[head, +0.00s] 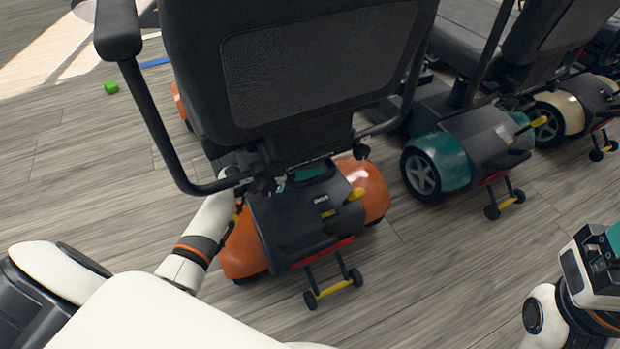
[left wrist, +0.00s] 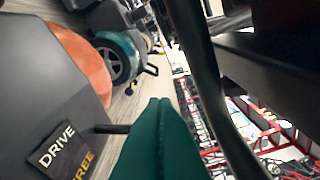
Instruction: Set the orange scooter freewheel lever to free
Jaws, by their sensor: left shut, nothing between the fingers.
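The orange scooter (head: 362,185) stands in front of me, its back toward me. Its freewheel lever (head: 355,194) has a yellow grip and sticks out from the dark rear cover beside a small label. In the left wrist view the label (left wrist: 64,150) reads DRIVE and FREE, and the lever's dark shaft (left wrist: 112,129) lies level with DRIVE. My left gripper (head: 312,172) reaches in under the seat, partly hidden; its teal fingers (left wrist: 160,135) are shut and empty. They cover the lever's end; I cannot tell whether they touch. My right gripper (head: 595,258) is at the lower right, its fingertips cut off.
The seat back (head: 310,70) and armrest bar (head: 150,130) hang over my left arm. A teal scooter (head: 445,160) and a cream one (head: 565,110) stand to the right. A small wheeled bar (head: 333,287) juts out behind the orange scooter. The floor at right front is clear.

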